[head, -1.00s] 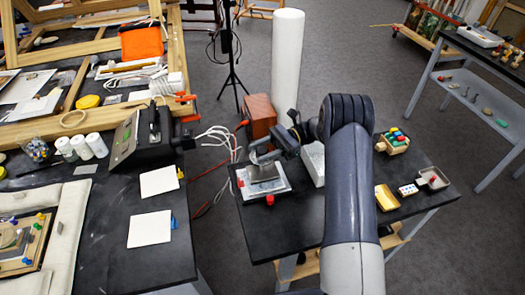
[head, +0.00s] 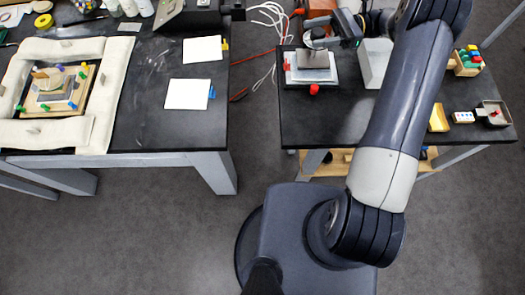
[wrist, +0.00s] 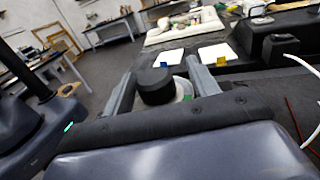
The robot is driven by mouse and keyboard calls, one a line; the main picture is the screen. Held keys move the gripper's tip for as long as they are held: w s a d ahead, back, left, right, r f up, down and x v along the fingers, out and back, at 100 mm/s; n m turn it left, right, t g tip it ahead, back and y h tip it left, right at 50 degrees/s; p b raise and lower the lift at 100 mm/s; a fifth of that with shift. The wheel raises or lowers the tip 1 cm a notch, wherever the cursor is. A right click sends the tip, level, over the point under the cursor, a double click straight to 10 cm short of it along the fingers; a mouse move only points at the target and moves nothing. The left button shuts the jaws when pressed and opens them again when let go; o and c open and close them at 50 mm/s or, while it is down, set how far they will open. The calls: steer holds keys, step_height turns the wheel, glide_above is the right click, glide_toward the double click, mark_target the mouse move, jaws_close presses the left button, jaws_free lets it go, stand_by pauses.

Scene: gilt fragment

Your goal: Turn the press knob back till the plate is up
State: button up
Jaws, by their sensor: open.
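The press stands on the black right-hand table, with a grey plate (head: 314,62) over a pale base (head: 298,78) and small red parts at its left and front. How high the plate sits is hard to tell. My gripper (head: 318,36) is over the back of the press in the head view. In the wrist view a round black knob (wrist: 155,86) lies between the two grey fingers of my gripper (wrist: 162,85). The fingers are open, one on each side of the knob, and a gap shows at the right. My arm and gripper hide part of the press.
A white block (head: 374,62) stands right of the press. A yellow tray (head: 439,118), a small dotted block (head: 463,117) and a grey tray (head: 496,113) lie at the table's right. Red and white cables (head: 268,62) hang in the gap between the tables.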

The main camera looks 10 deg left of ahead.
steer(key=shift+w+f+m+t+b, duration=0.1)
steer(key=shift+f+m+t+b, duration=0.2)
steer(key=shift+b, duration=2)
steer(key=shift+w+m+t+b, duration=0.1)
steer(key=shift+t+b, duration=0.3)
steer(key=shift+b, duration=1.85)
steer(key=s+m+t+y+b, duration=0.1)
steer(key=t+b, duration=0.1)
steer(key=b, duration=0.7)
steer(key=shift+m+t+b, duration=0.5)
steer(key=shift+t+b, duration=0.1)
steer(key=shift+b, duration=0.4)
